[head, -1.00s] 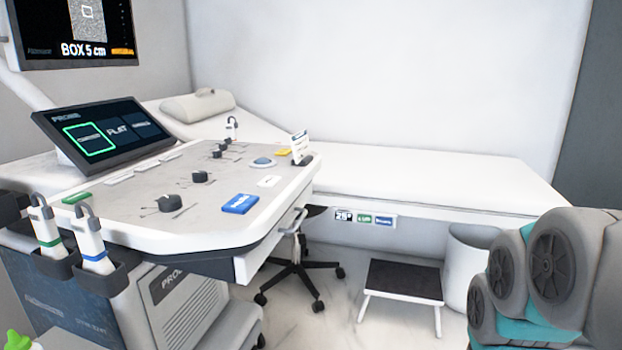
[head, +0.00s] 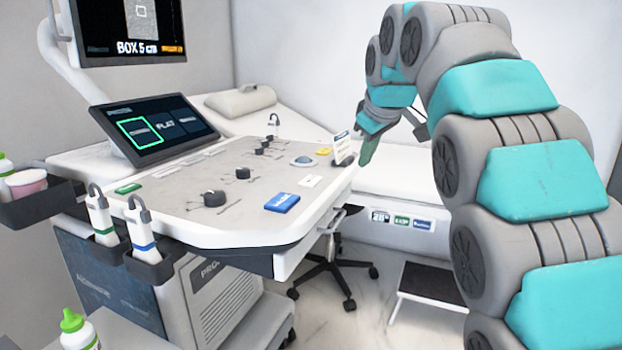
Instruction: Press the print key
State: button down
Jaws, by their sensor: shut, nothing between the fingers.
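The ultrasound console's panel (head: 235,225) carries several coloured keys: a blue key (head: 282,203) with white lettering, a white key (head: 311,181), a yellow key (head: 324,151) and a green key (head: 128,188). The lettering is too small to read, so I cannot tell which is the print key.
A tilted touchscreen (head: 152,130) and a monitor (head: 128,28) rise at the left. Probes (head: 141,228) hang at the front left. An exam couch (head: 400,187) lies behind; a step stool (head: 432,284) is below.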

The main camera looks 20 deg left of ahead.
jog(key=a+r+n+t+y, duration=0.1)
jog(key=a+r+n, duration=0.3)
jog(key=a, duration=0.7)
jog(key=shift+w+a+r+y, duration=0.15)
jog(key=shift+w+r+y, duration=0.15)
jog(key=shift+r+y, duration=0.45)
jog(key=b, duration=0.5)
send_near(309, 176)
jog(key=x, duration=0.4)
jog(key=shift+w+a, duration=0.4)
jog(key=shift+f+b, duration=0.15)
jog(key=shift+b, duration=0.15)
dwell(0.5)
jog(key=shift+f, duration=0.3)
